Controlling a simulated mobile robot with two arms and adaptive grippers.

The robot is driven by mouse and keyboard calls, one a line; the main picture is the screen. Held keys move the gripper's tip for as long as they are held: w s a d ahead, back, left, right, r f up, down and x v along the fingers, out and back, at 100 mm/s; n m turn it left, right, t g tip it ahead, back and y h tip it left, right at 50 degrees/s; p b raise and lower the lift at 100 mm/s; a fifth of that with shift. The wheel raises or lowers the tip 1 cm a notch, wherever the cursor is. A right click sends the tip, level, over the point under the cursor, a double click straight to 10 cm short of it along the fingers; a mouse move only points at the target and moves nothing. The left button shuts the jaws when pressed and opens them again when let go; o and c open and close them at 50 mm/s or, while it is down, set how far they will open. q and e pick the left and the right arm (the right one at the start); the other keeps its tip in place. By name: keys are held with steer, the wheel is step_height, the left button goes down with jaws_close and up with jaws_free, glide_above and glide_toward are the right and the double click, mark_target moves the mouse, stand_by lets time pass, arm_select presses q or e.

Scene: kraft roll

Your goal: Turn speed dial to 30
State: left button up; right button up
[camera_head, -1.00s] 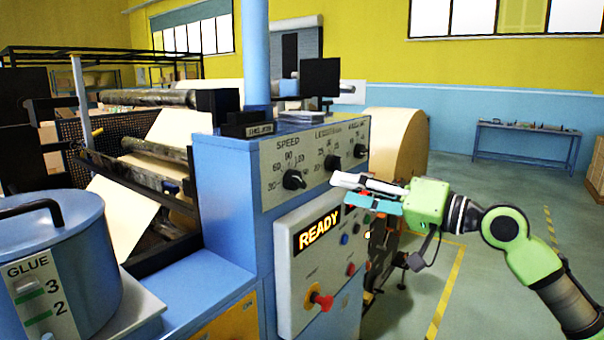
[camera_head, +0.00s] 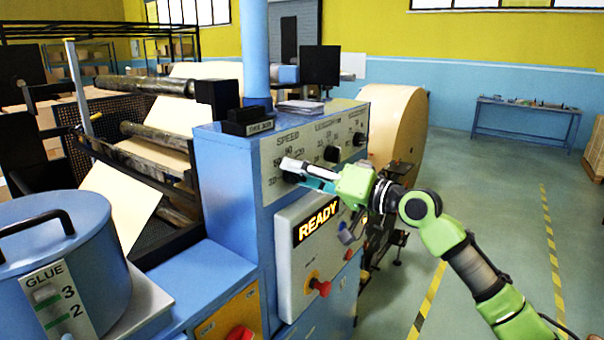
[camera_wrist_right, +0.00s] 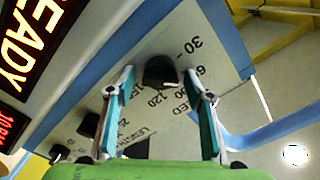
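The speed dial (camera_head: 291,177) is a dark knob at the left of the upper sloped panel, partly hidden by my right gripper (camera_head: 305,172). In the right wrist view the dial (camera_wrist_right: 160,72) lies between the two fingertips, slightly beyond them. The number 30 shows above it, with 60 and 120 nearby. My right gripper (camera_wrist_right: 160,80) is open, its fingers on either side of the knob; I cannot tell whether they touch it. Which number the dial points to is unclear. My left gripper is not in view.
Two more dark dials, including the middle one (camera_head: 332,154), sit to the right on the same panel. Below are the READY display (camera_head: 318,221) and a red emergency knob (camera_head: 320,287). A glue pot (camera_head: 50,245) stands at left. The floor at right is clear.

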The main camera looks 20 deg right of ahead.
steer(key=c, duration=1)
steer(key=shift+f+n+b, duration=0.1)
steer(key=shift+n+b, duration=0.3)
steer(key=shift+b, duration=0.1)
steer(key=n+b, duration=0.2)
steer(key=shift+n+b, duration=0.35)
steer(key=shift+n, duration=0.05)
steer(key=n+b, duration=0.2)
steer(key=n, duration=0.1)
steer(key=shift+s, duration=0.1)
steer(key=shift+a+n+b, duration=0.1)
steer(key=shift+n+b, duration=0.4)
steer(key=shift+n, duration=0.6)
steer(key=shift+r, duration=0.2)
